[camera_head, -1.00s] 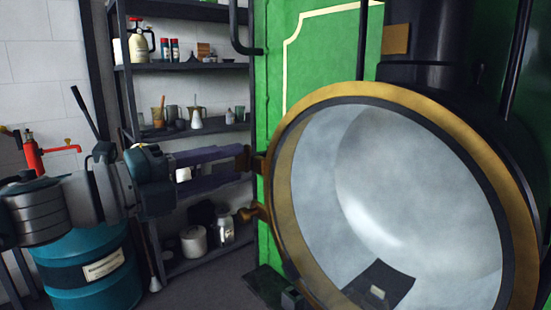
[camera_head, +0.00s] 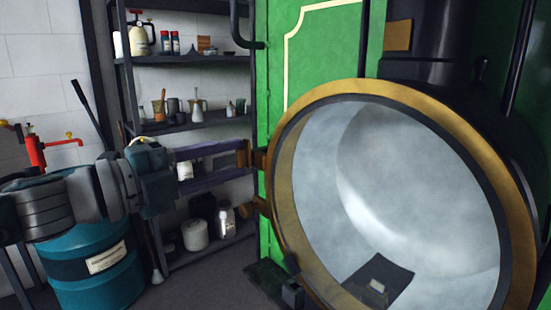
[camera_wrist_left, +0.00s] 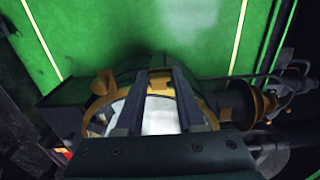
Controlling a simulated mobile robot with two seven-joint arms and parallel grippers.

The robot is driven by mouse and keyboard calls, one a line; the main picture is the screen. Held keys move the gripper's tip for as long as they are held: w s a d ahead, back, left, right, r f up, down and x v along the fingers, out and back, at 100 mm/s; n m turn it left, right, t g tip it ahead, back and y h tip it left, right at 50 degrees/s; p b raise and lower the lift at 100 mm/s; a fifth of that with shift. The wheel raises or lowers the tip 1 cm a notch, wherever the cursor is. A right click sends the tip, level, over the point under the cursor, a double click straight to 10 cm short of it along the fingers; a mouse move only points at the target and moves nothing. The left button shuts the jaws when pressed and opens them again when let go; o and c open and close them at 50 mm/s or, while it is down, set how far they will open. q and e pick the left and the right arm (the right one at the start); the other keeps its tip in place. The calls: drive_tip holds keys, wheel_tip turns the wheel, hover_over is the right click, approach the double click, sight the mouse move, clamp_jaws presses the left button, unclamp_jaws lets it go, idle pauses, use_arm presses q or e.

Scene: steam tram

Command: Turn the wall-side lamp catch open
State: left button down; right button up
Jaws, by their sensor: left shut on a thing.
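The big round lamp (camera_head: 468,118) has a brass rim and pale glass; it fills the right of the head view. The gripper is shut on this catch. My right gripper is out of view.
A green panel (camera_head: 310,60) stands behind the lamp. A dark shelf (camera_head: 195,125) with bottles and jars is behind my left arm. A teal drum (camera_head: 80,275) stands at the lower left, near a red tap (camera_head: 37,152).

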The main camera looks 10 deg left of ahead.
use_arm(q)
drive_tip(key=c, duration=0.5)
unclamp_jaws()
drive_tip(key=shift+a, duration=0.1)
drive_tip(key=shift+s+a+f, duration=0.1)
drive_tip(key=shift+s+a, duration=0.15)
drive_tip(key=shift+s, duration=0.1)
drive_tip(key=b+v, duration=0.3)
drive_tip(key=v, duration=0.6)
drive_tip(key=shift+b, duration=0.3)
